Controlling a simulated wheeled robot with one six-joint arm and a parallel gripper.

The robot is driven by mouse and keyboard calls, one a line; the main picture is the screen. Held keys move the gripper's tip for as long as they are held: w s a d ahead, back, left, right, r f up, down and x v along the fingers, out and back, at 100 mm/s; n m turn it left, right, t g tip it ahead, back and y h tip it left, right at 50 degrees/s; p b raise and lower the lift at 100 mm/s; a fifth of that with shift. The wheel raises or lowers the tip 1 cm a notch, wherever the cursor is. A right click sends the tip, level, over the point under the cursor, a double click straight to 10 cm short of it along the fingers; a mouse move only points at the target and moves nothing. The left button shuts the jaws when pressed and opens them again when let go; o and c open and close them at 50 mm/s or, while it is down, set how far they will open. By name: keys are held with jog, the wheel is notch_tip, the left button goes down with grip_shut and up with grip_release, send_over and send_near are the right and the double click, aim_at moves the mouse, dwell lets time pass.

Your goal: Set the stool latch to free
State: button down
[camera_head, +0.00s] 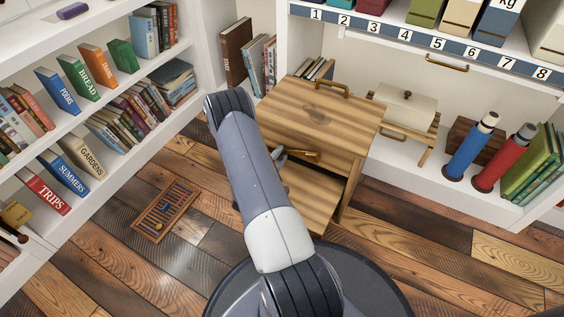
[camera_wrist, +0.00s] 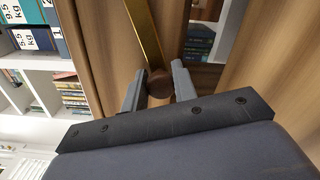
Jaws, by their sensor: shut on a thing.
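The wooden step stool (camera_head: 325,112) stands in the middle of the head view, with a brass handle on its top edge. Its brass latch lever (camera_head: 306,155) shows on the front face, just right of my forearm. In the wrist view the latch is a brass bar (camera_wrist: 143,32) ending in a round dark brown knob (camera_wrist: 157,83). My gripper (camera_wrist: 158,87) has its two fingers on either side of this knob and is shut on it. In the head view my gripper (camera_head: 281,154) is mostly hidden behind my arm at the stool front.
A lower wooden step (camera_head: 314,197) juts out below the latch. A slatted wooden tray (camera_head: 165,209) lies on the plank floor to the left. Bookshelves (camera_head: 105,75) line the left. A blue cylinder (camera_head: 470,150) and a red cylinder (camera_head: 505,160) stand on the right shelf.

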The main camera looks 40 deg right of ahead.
jog(key=shift+w+a+r+m+b, duration=0.15)
jog(key=shift+r+m+b, duration=0.1)
jog(key=shift+r+m, duration=0.6)
jog(key=shift+w+d+r+m+b, duration=0.1)
jog(key=shift+r+m+b, duration=0.25)
jog(key=shift+m, duration=0.9)
jog(key=shift+r, duration=0.15)
jog(key=c, duration=1.2)
grip_release()
jog(key=shift+a, duration=0.1)
jog(key=p+v, duration=0.3)
jog(key=v, duration=0.7)
jog(key=shift+a, duration=0.3)
jog(key=shift+s+d, duration=0.1)
